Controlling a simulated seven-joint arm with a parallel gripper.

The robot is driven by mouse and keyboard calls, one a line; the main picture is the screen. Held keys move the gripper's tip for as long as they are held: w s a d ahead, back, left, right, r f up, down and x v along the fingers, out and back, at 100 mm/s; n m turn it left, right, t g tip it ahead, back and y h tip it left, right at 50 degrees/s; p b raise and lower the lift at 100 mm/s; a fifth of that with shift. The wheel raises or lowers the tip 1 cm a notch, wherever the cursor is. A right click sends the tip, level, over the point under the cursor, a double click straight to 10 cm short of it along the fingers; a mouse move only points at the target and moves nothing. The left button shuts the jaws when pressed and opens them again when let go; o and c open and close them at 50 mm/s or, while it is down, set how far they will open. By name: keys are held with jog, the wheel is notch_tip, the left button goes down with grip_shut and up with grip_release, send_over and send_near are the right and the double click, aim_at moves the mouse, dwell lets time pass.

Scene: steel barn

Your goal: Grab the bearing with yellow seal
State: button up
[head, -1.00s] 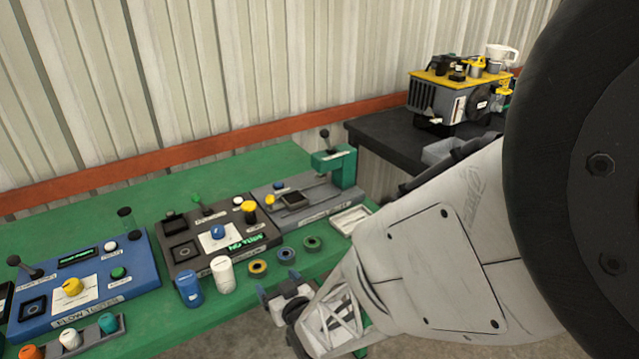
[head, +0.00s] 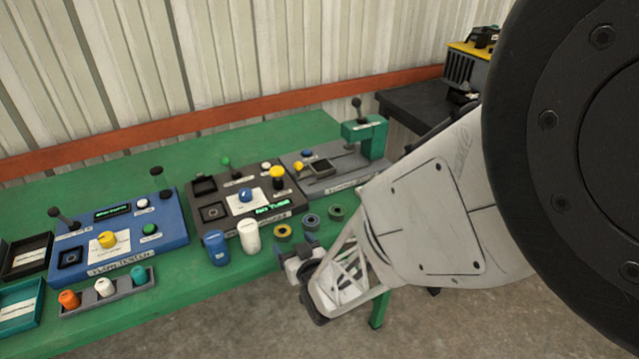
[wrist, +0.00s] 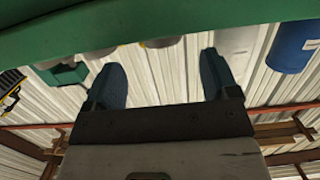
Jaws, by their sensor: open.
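The bearing with yellow seal (head: 283,232) lies flat on the green table near its front edge, leftmost of three bearings. A blue-grey bearing (head: 310,222) and a green bearing (head: 337,212) lie to its right. My gripper (head: 297,246) is just in front of the yellow and blue-grey bearings, by the table's front edge. In the wrist view my gripper (wrist: 162,78) is open, with two dark fingers apart and nothing between them. A small yellowish edge (wrist: 160,43) beyond the fingers may be the yellow bearing; I cannot tell.
A white cylinder (head: 249,237) and a blue cylinder (head: 215,248) stand left of the yellow bearing. A dark tester box (head: 210,192) and a grey press (head: 322,175) stand behind. A blue flow tester (head: 175,235) and a rack of coloured caps (head: 120,292) are further left.

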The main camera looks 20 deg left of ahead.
aim_at(284, 233)
jog(key=shift+w+a, duration=0.1)
dwell(0.3)
jog(key=shift+x, duration=2.5)
jog(key=shift+a+r, duration=0.1)
jog(key=shift+r, duration=0.05)
jog(key=shift+c, duration=0.4)
jog(key=c, duration=1)
